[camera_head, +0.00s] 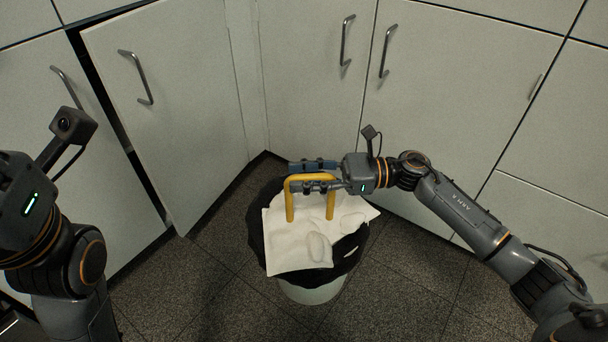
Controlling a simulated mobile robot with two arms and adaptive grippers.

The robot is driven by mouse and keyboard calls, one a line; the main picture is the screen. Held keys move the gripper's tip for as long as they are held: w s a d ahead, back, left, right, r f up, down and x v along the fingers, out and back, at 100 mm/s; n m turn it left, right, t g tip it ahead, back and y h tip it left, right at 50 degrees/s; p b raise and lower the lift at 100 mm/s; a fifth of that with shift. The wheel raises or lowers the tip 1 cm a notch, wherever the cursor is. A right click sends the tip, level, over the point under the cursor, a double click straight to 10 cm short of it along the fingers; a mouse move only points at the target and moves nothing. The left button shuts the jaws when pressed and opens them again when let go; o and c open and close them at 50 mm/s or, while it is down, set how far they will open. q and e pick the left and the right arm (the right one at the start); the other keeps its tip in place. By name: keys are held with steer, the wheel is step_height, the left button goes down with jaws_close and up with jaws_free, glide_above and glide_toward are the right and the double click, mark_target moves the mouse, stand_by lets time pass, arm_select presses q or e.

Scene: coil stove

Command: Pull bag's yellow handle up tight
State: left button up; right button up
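The bag's yellow handle (290,205) stands upright as an arch in the middle of the camera_head view. It rises from the black bag (256,233), which lines a bin on the floor. My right gripper (312,177) reaches in from the right at the top of the handle. Its two fingers lie on either side of the handle's top bar. Whether they press on the bar is too small to tell. My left gripper is not clearly seen; only part of my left arm shows at the left edge.
Crumpled white paper (290,250) covers much of the bag's mouth. The pale bin (315,293) shows below the bag on dark floor tiles. White cabinets (305,80) with metal handles close in behind. One cabinet door (165,120) at the left stands ajar. Floor in front is free.

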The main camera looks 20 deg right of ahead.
steer(key=shift+d, duration=0.1)
steer(key=v, duration=1.2)
